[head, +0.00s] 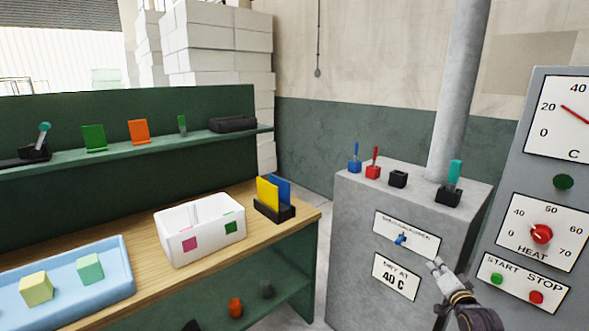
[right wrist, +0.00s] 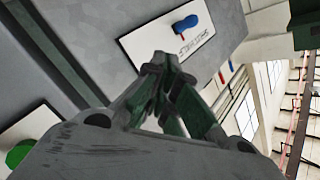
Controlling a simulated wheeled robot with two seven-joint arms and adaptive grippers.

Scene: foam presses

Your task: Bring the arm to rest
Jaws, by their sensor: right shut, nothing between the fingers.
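My right gripper (head: 437,268) is at the lower right of the head view, in front of the grey press cabinet (head: 355,255). Its fingers are shut with nothing between them, and they also show shut in the right wrist view (right wrist: 163,62). A small blue switch lever (head: 400,239) on a white label plate is just left of the fingertips in the head view. The same lever shows beyond the fingertips in the right wrist view (right wrist: 186,24), apart from them. My left gripper is not in view.
A control panel (head: 522,110) with a gauge, red heat knob (head: 541,234) and start and stop buttons stands at right. Small levers (head: 374,165) stand on the cabinet top. At left, a wooden bench (head: 140,292) holds a white bin (head: 183,258), blue tray (head: 122,245) and card holder (head: 276,212).

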